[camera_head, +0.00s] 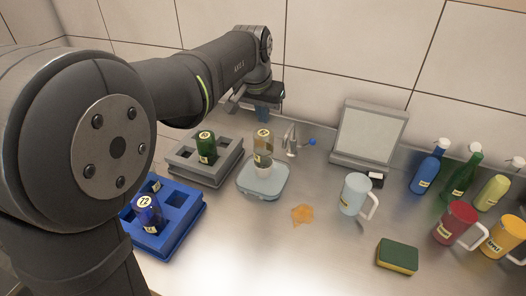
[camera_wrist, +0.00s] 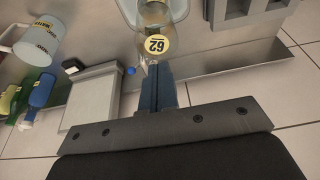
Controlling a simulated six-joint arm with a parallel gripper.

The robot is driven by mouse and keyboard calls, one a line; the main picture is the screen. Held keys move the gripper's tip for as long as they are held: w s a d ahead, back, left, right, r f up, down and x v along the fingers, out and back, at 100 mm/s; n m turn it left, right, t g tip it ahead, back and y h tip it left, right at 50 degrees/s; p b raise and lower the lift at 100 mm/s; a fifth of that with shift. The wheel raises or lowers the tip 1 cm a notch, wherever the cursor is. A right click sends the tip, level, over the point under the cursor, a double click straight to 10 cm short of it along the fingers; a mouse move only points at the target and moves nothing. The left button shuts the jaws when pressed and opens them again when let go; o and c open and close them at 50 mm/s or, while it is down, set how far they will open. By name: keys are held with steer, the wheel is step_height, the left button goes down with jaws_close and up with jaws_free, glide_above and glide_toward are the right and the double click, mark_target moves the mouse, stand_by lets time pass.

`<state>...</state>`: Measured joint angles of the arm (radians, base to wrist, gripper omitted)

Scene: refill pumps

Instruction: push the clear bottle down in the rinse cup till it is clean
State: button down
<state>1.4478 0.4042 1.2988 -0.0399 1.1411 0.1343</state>
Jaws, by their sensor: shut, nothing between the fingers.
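The clear bottle (camera_head: 262,146) stands upright in the rinse cup (camera_head: 262,170), which sits on a pale blue base (camera_head: 277,186). The bottle's round yellowish label reads 62; the bottle also shows at the top of the wrist view (camera_wrist: 168,14). Its lower end is hidden inside the cup. My gripper (camera_head: 262,119) is behind and just above the bottle in the head view. In the wrist view its blue fingers (camera_wrist: 158,70) are shut together, empty, with tips close to the label. I cannot tell whether they touch the bottle.
A grey rack (camera_head: 228,164) with a green bottle (camera_head: 206,147) and a blue rack (camera_head: 183,228) with blue bottles stand left. A small tap (camera_head: 291,140) is right of the cup.

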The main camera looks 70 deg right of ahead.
mark_target(264, 132)
steer(key=shift+f, duration=0.1)
steer(key=shift+f, duration=2.5)
steer(key=shift+r, duration=2.6)
steer(key=shift+f, duration=0.15)
steer(key=shift+f, duration=2.4)
steer(key=shift+r, duration=2.55)
